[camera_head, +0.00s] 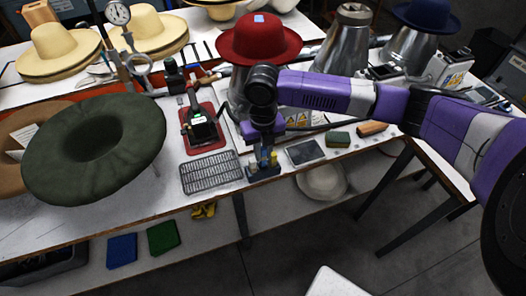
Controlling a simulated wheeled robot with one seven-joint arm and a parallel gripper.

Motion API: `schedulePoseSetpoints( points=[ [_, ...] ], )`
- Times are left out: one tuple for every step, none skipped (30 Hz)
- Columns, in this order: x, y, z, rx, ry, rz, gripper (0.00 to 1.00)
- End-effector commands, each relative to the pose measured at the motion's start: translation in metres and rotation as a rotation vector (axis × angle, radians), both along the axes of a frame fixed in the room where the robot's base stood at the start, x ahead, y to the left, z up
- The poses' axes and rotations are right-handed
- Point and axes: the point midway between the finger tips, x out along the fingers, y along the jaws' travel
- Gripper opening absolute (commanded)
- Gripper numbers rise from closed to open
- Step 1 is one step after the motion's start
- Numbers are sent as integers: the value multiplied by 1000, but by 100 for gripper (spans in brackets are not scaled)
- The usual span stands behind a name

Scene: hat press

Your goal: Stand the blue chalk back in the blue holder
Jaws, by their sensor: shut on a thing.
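My gripper (265,145) points down over the front of the white table, right above the small dark blue holder (263,172). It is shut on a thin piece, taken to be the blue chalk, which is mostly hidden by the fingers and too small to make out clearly. Small yellowish and bluish upright pieces show at the top of the holder, close under the fingertips. I cannot tell whether the held chalk touches the holder or is inside it.
A wire rack (211,172) lies left of the holder, and a dark flat pad (305,152) lies right of it. A green sponge (339,140) is farther right. A red hat (259,42) on a metal form stands behind my gripper. A large green hat (93,146) is at left.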

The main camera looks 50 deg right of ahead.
Motion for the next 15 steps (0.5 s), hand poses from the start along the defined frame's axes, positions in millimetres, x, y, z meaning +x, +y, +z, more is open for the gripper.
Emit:
schedulePoseSetpoints(
  points=[
    [0, 0, 0, 0, 0, 0, 0],
    [0, 0, 0, 0, 0, 0, 0],
    [0, 0, 0, 0, 0, 0, 0],
    [0, 0, 0, 0, 0, 0, 0],
    [0, 0, 0, 0, 0, 0, 0],
    [0, 0, 0, 0, 0, 0, 0],
    [0, 0, -1, 0, 0, 0, 0],
    [0, 0, -1, 0, 0, 0, 0],
    [0, 0, -2, 0, 0, 0, 0],
    [0, 0, -2, 0, 0, 0, 0],
    [0, 0, -3, 0, 0, 0, 0],
    [0, 0, -4, 0, 0, 0, 0],
    [0, 0, -4, 0, 0, 0, 0],
    [0, 0, -5, 0, 0, 0, 0],
    [0, 0, -5, 0, 0, 0, 0]
  ],
)
